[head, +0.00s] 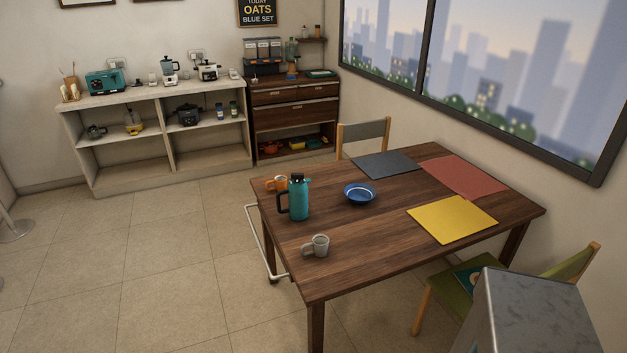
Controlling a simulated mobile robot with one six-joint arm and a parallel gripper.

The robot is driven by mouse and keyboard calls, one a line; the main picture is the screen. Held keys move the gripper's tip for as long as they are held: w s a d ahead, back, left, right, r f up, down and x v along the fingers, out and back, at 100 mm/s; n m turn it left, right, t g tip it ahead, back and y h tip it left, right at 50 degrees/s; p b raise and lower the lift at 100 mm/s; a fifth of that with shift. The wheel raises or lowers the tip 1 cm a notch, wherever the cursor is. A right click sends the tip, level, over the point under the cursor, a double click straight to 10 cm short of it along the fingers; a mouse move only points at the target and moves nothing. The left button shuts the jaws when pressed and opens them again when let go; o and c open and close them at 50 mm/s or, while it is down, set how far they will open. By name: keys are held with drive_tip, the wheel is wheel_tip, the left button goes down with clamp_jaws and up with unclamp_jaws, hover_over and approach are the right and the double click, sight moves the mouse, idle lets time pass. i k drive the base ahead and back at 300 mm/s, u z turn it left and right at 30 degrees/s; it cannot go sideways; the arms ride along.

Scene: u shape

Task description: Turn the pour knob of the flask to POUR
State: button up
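A teal flask (299,199) with a black top and a black side handle stands upright on the dark wooden table (345,254), near its left edge. Its pour knob appears to be part of the black top (297,178), but it is too small to tell which way it is set. My gripper is not in view.
Near the flask are an orange mug (277,184), a grey mug (318,246) and a blue bowl (359,194). Grey, red and yellow mats (452,219) lie farther right. Chairs stand behind and at right (570,268). Open floor (160,255) lies left of the table.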

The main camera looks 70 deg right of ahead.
sight(297, 178)
drive_tip(key=z, duration=0.15)
drive_tip(key=i, duration=1)
drive_tip(key=u, duration=0.1)
